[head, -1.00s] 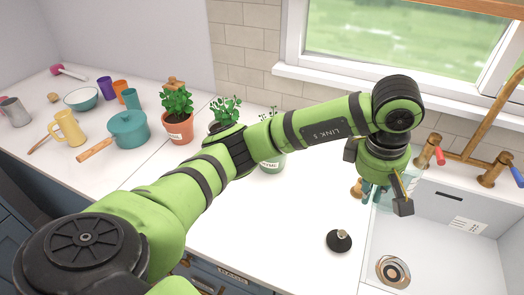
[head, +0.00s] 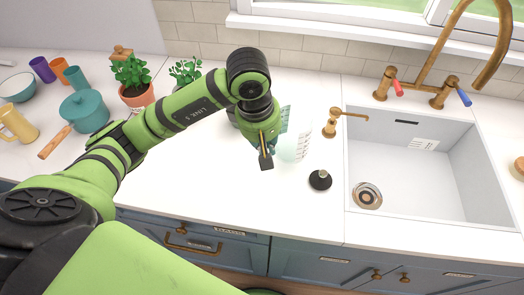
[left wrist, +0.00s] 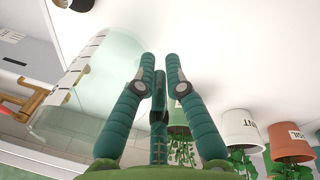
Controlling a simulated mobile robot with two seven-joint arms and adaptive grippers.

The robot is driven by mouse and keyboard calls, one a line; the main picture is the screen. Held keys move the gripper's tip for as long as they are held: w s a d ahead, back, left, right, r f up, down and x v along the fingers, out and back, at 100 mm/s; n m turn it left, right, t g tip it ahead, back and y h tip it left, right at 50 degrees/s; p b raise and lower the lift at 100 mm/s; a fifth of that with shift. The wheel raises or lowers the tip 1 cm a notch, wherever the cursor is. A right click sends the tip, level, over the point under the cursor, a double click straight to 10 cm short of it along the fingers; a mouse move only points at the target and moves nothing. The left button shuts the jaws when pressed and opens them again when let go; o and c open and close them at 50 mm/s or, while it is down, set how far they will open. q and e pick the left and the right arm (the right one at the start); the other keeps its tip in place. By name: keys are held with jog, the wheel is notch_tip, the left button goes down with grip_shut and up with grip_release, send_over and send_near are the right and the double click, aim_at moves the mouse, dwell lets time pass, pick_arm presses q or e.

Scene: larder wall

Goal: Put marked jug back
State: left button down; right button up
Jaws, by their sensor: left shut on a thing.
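The marked jug (head: 298,146) is clear with measuring marks on its side. In the head view it is above or on the white counter, left of the sink; I cannot tell whether its base touches. My left gripper (head: 270,143) is at its left side and partly hides it. In the left wrist view the jug's clear wall (left wrist: 105,65) shows at upper left, and the gripper (left wrist: 160,75) is shut on its teal handle (left wrist: 158,125). My right gripper is in neither view.
A black round stopper (head: 320,180) lies just right of the jug. A brass soap dispenser (head: 332,122) stands behind. The sink (head: 425,170) and brass tap (head: 440,88) are to the right. Potted herbs (head: 136,92) and a teal pot (head: 85,110) are left. The front counter is clear.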

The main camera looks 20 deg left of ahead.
pick_arm(q)
jog(key=f, duration=0.1)
jog(key=f+p, duration=0.1)
jog(key=f, duration=0.2)
jog(key=shift+s+a+f+p, duration=0.25)
jog(key=shift+a+p, duration=0.1)
jog(key=shift+p, duration=0.05)
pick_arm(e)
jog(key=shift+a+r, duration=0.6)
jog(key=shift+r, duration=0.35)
pick_arm(q)
jog(key=shift+f, duration=0.1)
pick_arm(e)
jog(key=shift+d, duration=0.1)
pick_arm(q)
jog(key=shift+f, duration=0.1)
jog(key=c, duration=1.3)
grip_release()
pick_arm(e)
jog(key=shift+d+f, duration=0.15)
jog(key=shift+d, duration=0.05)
